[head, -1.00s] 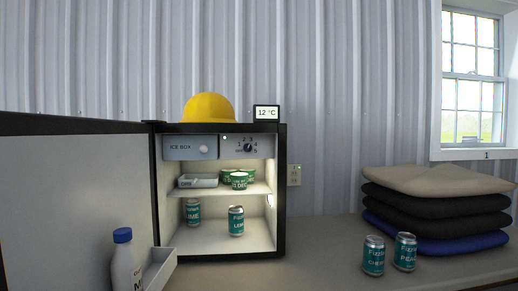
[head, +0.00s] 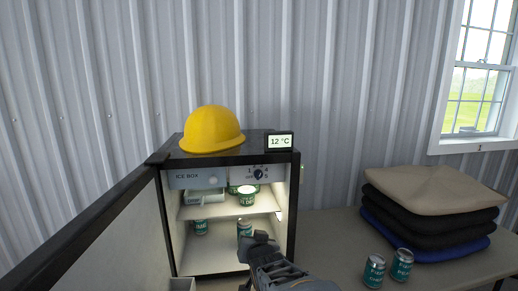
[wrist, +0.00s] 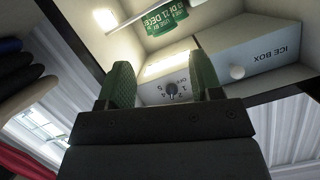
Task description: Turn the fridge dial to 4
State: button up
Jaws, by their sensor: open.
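The fridge dial (head: 260,174) is a small dark knob on the pale panel at the top right inside the open fridge (head: 293,215). In the wrist view the dial (wrist: 172,89) appears between my two green fingers, with numbers and OFF around it. I cannot tell which number its pointer marks. My gripper (head: 262,238) is in front of the fridge, lower than the dial in the head view. In the wrist view my gripper (wrist: 162,66) is open and empty, its fingers apart from the dial.
The ice box door (head: 198,178) is left of the dial. Cans stand inside, including one (head: 245,229) beside my gripper. A yellow hard hat (head: 212,129) and a 12 °C display (head: 280,141) sit on top. The open fridge door (head: 110,230) bounds the left; cushions (head: 432,190) lie right.

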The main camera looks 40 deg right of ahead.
aim_at(259, 177)
jog(key=d+r+m+t+h+p, duration=0.1)
jog(key=d+r+t+p, duration=0.15)
jog(key=r, duration=0.35)
jog(key=d+r+m+t+h+p, duration=0.1)
jog(key=d+r+p, duration=0.25)
jog(key=r, duration=0.35)
jog(key=shift+g, duration=0.25)
jog(key=p+x, duration=0.1)
jog(key=x, duration=0.3)
jog(key=p+x, duration=0.1)
jog(key=x, duration=0.3)
jog(key=p+x, duration=0.1)
jog(key=x, duration=0.4)
jog(key=shift+w+a, duration=0.15)
jog(key=shift+a, duration=0.1)
jog(key=shift+c, duration=0.2)
jog(key=c, duration=0.9)
jog(key=shift+f+b, duration=0.1)
jog(key=shift+b, duration=0.25)
